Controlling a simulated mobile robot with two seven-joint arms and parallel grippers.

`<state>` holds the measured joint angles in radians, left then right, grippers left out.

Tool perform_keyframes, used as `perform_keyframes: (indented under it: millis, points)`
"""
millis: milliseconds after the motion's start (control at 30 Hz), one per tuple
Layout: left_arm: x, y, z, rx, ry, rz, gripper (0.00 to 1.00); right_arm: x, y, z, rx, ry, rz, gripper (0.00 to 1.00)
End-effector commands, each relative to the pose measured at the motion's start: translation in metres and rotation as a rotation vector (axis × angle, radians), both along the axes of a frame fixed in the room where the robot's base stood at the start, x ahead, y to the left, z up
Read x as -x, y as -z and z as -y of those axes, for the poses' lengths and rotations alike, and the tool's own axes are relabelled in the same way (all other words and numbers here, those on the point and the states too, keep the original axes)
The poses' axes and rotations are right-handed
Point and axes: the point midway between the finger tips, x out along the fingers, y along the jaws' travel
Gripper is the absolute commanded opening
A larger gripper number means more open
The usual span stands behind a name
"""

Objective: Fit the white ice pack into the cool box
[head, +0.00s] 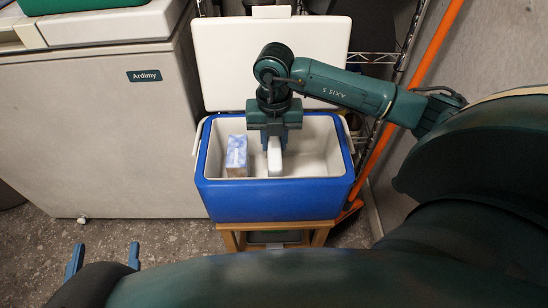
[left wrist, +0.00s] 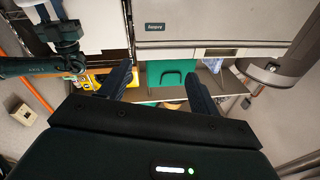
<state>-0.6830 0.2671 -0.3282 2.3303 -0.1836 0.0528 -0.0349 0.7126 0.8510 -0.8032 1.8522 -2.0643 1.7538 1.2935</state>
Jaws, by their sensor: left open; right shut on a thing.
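The blue cool box (head: 280,200) stands open, with a white inside and its white lid (head: 215,65) raised at the back. My right gripper (head: 270,150) reaches down into it from above and is shut on the white ice pack (head: 275,160). The pack is upright, narrow side towards me, in the middle of the box; whether it touches the floor I cannot tell. A blue-and-white carton (head: 236,155) stands inside at the left, apart from the pack. My left gripper (head: 104,258) is open and empty, low at the left; its spread fingers also show in the left wrist view (left wrist: 160,80).
The box rests on a wooden stool (head: 275,228). A white chest freezer (head: 110,130) stands close at its left. An orange pole (head: 412,85) and a wire rack (head: 372,57) are at the right, by the wall. Free space remains inside the box, right of the pack.

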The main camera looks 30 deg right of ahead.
Motion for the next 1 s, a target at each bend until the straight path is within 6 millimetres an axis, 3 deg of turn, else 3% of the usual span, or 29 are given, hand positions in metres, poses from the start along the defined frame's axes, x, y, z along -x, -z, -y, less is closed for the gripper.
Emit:
perform_keyframes:
  millis: [167,400,833,867,1000]
  points:
    - [0.001,0.001,0.002,0.004,0.008,0.019,0.62,0.0,0.012,0.0,0.001,-0.001,0.001,0.0]
    - [0.001,0.003,0.005,0.028,0.024,0.05,0.62,0.0,0.05,-0.001,-0.002,-0.001,0.001,0.0]
    - [0.001,0.001,0.005,0.04,0.025,0.049,0.62,-0.001,0.057,0.0,-0.001,-0.001,0.003,0.0]
    - [0.001,0.0,0.005,0.042,0.025,0.048,0.62,0.0,0.056,0.0,0.001,-0.001,0.001,0.3]
    - [0.001,0.0,0.005,0.042,0.025,0.048,0.62,0.0,0.056,0.0,0.001,-0.001,0.001,0.41]
